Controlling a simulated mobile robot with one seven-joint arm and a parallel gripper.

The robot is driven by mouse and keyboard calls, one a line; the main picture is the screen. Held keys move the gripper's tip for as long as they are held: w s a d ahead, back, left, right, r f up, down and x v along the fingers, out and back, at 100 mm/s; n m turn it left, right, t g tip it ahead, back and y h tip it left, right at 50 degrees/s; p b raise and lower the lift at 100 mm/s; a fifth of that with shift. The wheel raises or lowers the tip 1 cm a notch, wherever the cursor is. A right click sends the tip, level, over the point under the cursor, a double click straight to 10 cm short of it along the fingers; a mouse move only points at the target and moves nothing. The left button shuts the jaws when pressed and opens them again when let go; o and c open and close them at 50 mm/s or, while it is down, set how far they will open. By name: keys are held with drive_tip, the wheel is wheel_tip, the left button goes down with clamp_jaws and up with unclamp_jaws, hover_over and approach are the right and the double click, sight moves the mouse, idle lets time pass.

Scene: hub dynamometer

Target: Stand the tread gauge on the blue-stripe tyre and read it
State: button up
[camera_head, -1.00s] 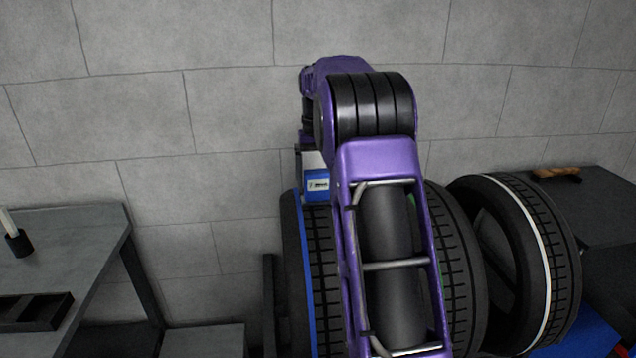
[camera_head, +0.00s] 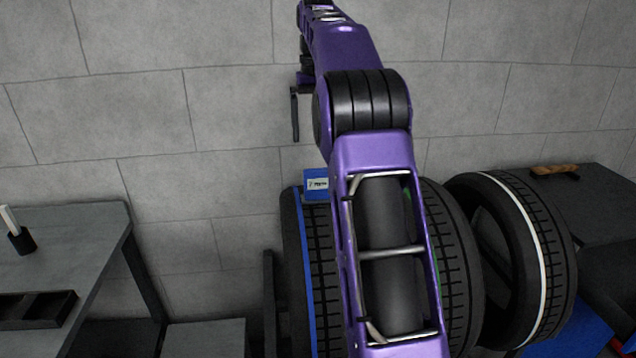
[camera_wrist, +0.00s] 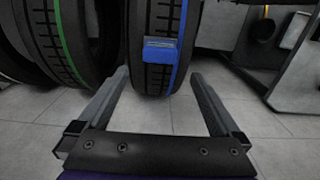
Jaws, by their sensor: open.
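The blue-stripe tyre (camera_head: 319,262) stands upright at the left of a row of tyres, partly hidden behind my arm. The blue tread gauge (camera_head: 316,184) rests on top of its tread, and a small display on it shows, too small to read. In the wrist view the gauge (camera_wrist: 161,50) sits on the tread of the blue-stripe tyre (camera_wrist: 160,20). My gripper (camera_wrist: 160,75) is open and empty, its two fingers apart, with the gauge seen beyond and between them. In the head view only part of my gripper shows, raised above the gauge.
A green-stripe tyre (camera_wrist: 52,45) stands beside it, and a white-stripe tyre (camera_head: 530,262) stands further right. A grey bench (camera_head: 75,245) with a dark tray (camera_head: 38,307) and a cup (camera_head: 20,241) is at the left. A brown-handled tool (camera_head: 553,170) lies on the right bench.

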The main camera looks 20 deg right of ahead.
drive_tip(key=shift+r, duration=2.3)
